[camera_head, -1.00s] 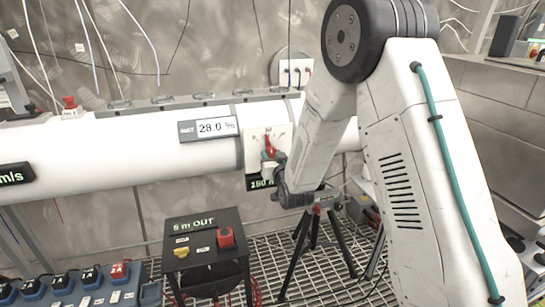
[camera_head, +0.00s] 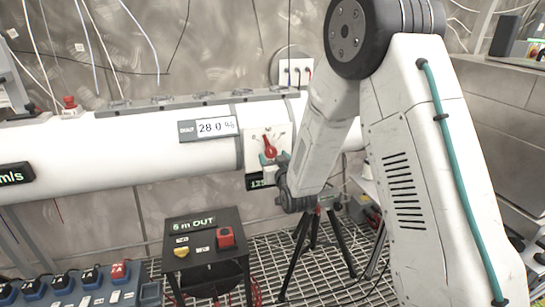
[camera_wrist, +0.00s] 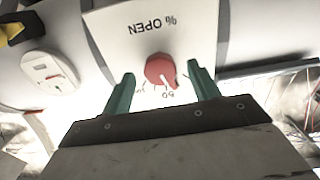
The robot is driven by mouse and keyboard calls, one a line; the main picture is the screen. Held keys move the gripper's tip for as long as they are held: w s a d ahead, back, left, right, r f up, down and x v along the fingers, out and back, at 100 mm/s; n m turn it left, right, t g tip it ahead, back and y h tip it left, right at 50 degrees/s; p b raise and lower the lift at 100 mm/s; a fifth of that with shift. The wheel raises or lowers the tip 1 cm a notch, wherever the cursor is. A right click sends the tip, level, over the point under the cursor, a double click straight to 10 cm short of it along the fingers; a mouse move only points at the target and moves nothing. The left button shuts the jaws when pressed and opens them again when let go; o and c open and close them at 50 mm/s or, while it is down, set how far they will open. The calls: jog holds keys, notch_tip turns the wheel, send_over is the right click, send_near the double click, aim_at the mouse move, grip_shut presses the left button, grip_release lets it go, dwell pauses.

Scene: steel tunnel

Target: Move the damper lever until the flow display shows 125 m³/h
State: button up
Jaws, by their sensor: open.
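The red damper lever (camera_head: 269,148) sits on a white scale plate (camera_head: 254,138) on the side of the white duct. Its upper end leans slightly left. In the wrist view the lever (camera_wrist: 160,70) shows as a red knob end below upside-down "% OPEN" lettering. The flow display (camera_head: 258,181) under the plate shows green digits that read 125; its right part is hidden behind my arm. My gripper (camera_wrist: 160,72) is open, with one green finger on each side of the lever and a visible gap to both. In the head view its fingers (camera_head: 271,158) are at the lever's lower end.
A black box marked "5 m OUT" (camera_head: 203,240) stands below, beside a black tripod (camera_head: 312,245). A wall socket plate (camera_head: 293,72) is behind the duct.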

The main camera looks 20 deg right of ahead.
jog(key=s, duration=0.6)
jog(key=s+f+g, duration=0.9)
jog(key=f+g, duration=0.1)
jog(key=s+d+r+g, duration=0.1)
jog(key=s+r+g, duration=0.1)
jog(key=s+r, duration=0.5)
jog(key=s+d+r+g, duration=0.1)
jog(key=s+r+g, duration=0.1)
jog(key=s+r, duration=0.5)
jog(key=s+d+r+g, duration=0.1)
jog(key=s+r, duration=0.7)
jog(key=s, duration=0.9)
jog(key=shift+g, duration=0.8)
